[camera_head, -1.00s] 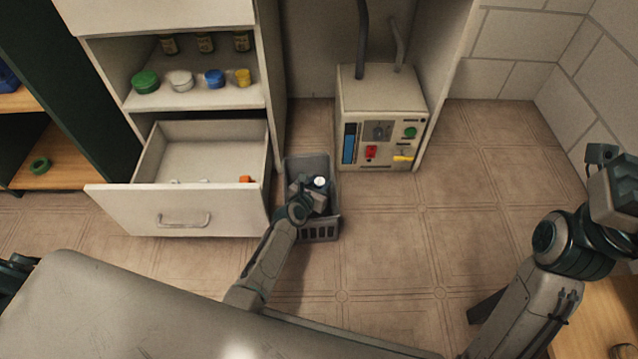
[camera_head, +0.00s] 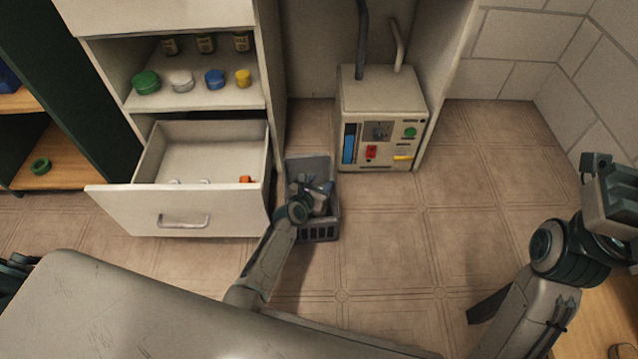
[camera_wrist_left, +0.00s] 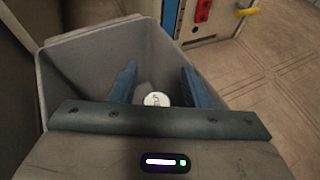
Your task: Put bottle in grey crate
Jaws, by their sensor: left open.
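The grey crate (camera_head: 316,166) stands on the floor between the open drawer and the white machine. My left gripper (camera_head: 321,190) reaches down over it. In the left wrist view my left gripper (camera_wrist_left: 158,75) is open, its blue fingers apart inside the crate (camera_wrist_left: 85,75). The bottle shows there only as a round white cap (camera_wrist_left: 157,99) between and below the fingers, inside the crate. The rest of it is hidden by the gripper body. I cannot pick the bottle out in the head view. My right gripper (camera_head: 612,200) is at the right edge, away from the crate; its jaws are unclear.
An open drawer (camera_head: 128,210) with small items stands left of the crate. The white machine (camera_head: 382,125) with buttons and a yellow lever stands behind right. A shelf (camera_head: 195,95) above the drawer holds coloured lids and jars. The tiled floor at right is clear.

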